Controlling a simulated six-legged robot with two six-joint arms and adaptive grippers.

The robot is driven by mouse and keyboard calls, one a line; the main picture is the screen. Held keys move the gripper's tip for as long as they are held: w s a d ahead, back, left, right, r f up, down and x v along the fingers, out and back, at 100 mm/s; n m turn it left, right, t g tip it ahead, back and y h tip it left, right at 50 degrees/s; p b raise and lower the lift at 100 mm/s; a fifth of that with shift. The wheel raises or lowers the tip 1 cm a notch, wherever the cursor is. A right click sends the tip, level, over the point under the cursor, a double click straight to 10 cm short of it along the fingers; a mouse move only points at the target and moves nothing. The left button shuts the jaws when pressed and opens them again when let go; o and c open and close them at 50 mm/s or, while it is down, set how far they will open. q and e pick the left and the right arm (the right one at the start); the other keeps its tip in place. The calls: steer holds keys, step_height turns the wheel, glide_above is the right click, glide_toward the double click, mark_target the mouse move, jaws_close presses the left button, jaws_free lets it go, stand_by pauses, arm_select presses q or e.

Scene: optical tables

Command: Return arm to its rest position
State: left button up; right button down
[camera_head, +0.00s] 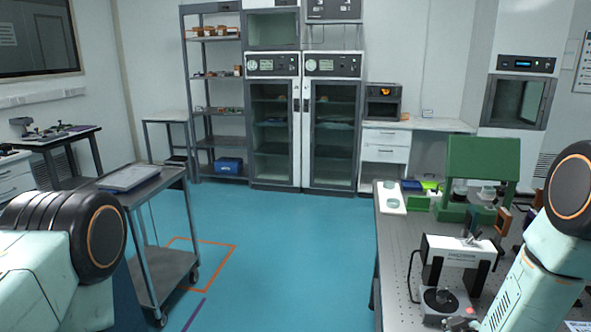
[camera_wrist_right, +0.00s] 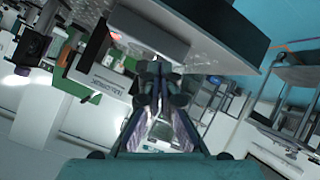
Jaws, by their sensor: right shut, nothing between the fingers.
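My right gripper (camera_wrist_right: 160,75) shows in the right wrist view with its fingertips together and nothing held between them. The view is strongly tilted, with equipment and a table edge beyond the fingers. In the head view a link of my right arm comes in at the right edge, over the right side of the optical table (camera_head: 397,260); I cannot make out its gripper there. A link of my left arm shows at the lower left, and its gripper is out of view.
A white-and-black instrument (camera_head: 455,250) and a green stand (camera_head: 482,160) are on the optical table, close to my right arm. A grey cart (camera_head: 165,265) stands at the left. Blue floor (camera_head: 290,240) is open between them. Glass-door cabinets (camera_head: 303,125) line the back.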

steer(key=s+a+f+m+g+y+b, duration=0.1)
steer(key=s+a+f+g+b, duration=0.2)
steer(key=s+f, duration=0.5)
steer(key=s+a+f+m+g+y+b, duration=0.1)
steer(key=s+a+f+g+b, duration=0.3)
steer(key=s, duration=1.3)
steer(key=s+a+f+m+g+y+b, duration=0.1)
steer(key=s+a+f+g+b, duration=0.3)
steer(key=s+f, duration=0.7)
steer(key=shift+s+a+f+y+b, duration=0.35)
steer(key=shift+s+a+b, duration=0.35)
steer(key=shift+s+b, duration=0.25)
steer(key=shift+a, duration=0.1)
steer(key=shift+w, duration=0.1)
